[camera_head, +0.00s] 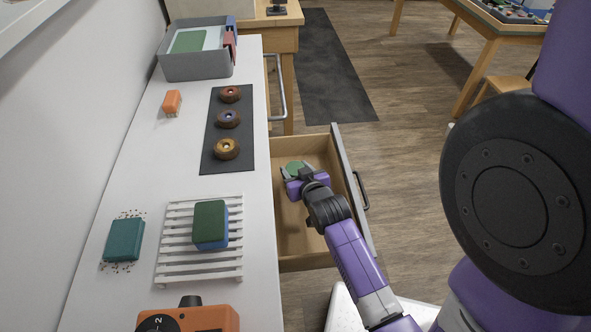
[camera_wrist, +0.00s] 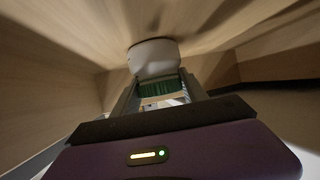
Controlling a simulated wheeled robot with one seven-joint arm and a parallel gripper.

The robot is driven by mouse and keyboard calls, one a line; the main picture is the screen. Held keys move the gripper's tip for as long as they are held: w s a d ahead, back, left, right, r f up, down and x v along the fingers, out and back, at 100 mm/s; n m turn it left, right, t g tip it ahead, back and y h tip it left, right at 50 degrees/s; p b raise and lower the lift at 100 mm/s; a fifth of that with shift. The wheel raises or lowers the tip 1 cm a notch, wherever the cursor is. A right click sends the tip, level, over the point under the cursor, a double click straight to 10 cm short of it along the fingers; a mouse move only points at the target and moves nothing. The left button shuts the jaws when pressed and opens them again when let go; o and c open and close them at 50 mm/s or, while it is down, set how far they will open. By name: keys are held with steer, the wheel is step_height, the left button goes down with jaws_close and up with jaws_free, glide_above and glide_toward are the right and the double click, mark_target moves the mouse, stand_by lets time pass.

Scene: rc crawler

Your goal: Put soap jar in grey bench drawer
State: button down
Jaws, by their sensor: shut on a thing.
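The bench drawer (camera_head: 293,225) is pulled open at the right side of the white-topped bench, with a pale wooden inside and a grey front. My gripper (camera_head: 298,173) is down inside the drawer, toward its far end. It is shut on the soap jar (camera_head: 293,166), whose green top shows at the fingers in the head view. In the wrist view, a whitish rounded part of the jar (camera_wrist: 154,57) and a green part show between the fingers (camera_wrist: 160,88). I cannot tell whether the jar touches the drawer floor.
On the bench top (camera_head: 120,180) are a slatted white rack (camera_head: 172,240) with a green-blue block, a teal block (camera_head: 124,240), an orange block (camera_head: 172,102), a dark mat (camera_head: 232,160) with three round pieces, and a grey bin (camera_head: 190,68). The drawer's near part is clear.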

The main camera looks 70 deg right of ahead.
steer(key=c, duration=0.6)
jaws_free()
steer(key=shift+f, duration=0.1)
steer(key=v, duration=0.7)
steer(key=shift+s+a+r, duration=0.15)
steer(key=shift+a+r, duration=0.05)
steer(key=shift+r, duration=0.05)
